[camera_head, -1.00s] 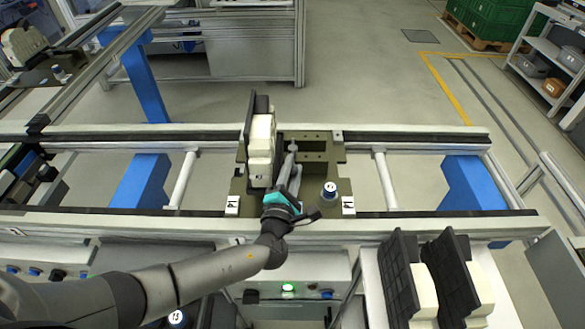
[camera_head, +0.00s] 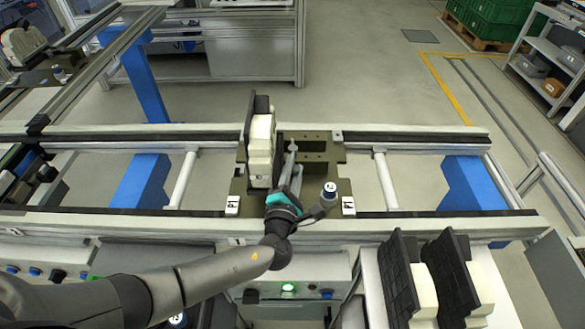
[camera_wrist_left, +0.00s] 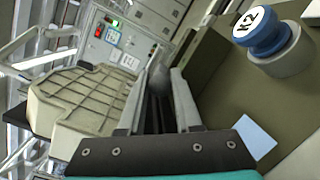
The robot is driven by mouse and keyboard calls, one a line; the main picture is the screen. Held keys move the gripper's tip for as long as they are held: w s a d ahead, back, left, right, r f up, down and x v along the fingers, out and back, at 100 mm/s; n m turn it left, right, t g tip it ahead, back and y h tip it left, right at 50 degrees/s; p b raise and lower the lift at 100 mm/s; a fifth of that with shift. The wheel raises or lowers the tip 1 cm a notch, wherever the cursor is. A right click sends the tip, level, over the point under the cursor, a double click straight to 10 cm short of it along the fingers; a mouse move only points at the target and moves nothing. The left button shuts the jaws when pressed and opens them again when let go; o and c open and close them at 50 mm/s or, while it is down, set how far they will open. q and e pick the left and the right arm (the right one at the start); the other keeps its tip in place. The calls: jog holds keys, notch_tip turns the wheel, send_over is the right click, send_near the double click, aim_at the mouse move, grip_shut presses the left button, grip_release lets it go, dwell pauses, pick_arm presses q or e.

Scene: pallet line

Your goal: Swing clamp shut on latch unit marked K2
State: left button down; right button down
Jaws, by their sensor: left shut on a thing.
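The blue knob with a white cap marked K2 (camera_wrist_left: 266,34) stands at the upper right of the left wrist view. In the head view this knob (camera_head: 329,190) is on the right part of the olive pallet plate (camera_head: 318,137), right of my left gripper. My left gripper (camera_head: 291,168) reaches over the plate from the front. In the left wrist view its fingers (camera_wrist_left: 161,100) are closed around a dark, narrow bar that seems to be the clamp's lever; the fingers hide most of it. I cannot tell the clamp's angle. My right gripper is not in view.
A cream and black part (camera_head: 260,150) stands upright on the plate, just left of my gripper. The plate sits between two conveyor rails (camera_head: 400,228). More black and cream parts (camera_head: 405,285) stand on a surface at front right. A green light (camera_head: 288,287) glows below the rail.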

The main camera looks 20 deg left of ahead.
pick_arm(q)
jog(key=d+n+y, duration=0.1)
jog(key=n+y, duration=0.1)
jog(key=y, duration=0.1)
jog(key=shift+w+d+f+g, duration=0.1)
jog(key=shift+w+d+g, duration=0.2)
jog(key=shift+d, duration=0.05)
jog(key=n+y, duration=0.1)
jog(key=d+n+g+y+b, duration=0.1)
jog(key=y, duration=0.1)
jog(key=shift+w, duration=0.35)
jog(key=shift+w+d+n+g+y+b, duration=0.15)
jog(key=shift+n+g+y+b, duration=0.2)
jog(key=shift+y+b, duration=0.1)
jog(key=shift+w+d+n+g+y+b, duration=0.15)
jog(key=shift+n+g+y+b, duration=0.1)
jog(key=shift+n+y+b, duration=0.15)
jog(key=shift+y, duration=0.25)
jog(key=c, duration=0.6)
grip_release()
jog(key=shift+a, duration=0.1)
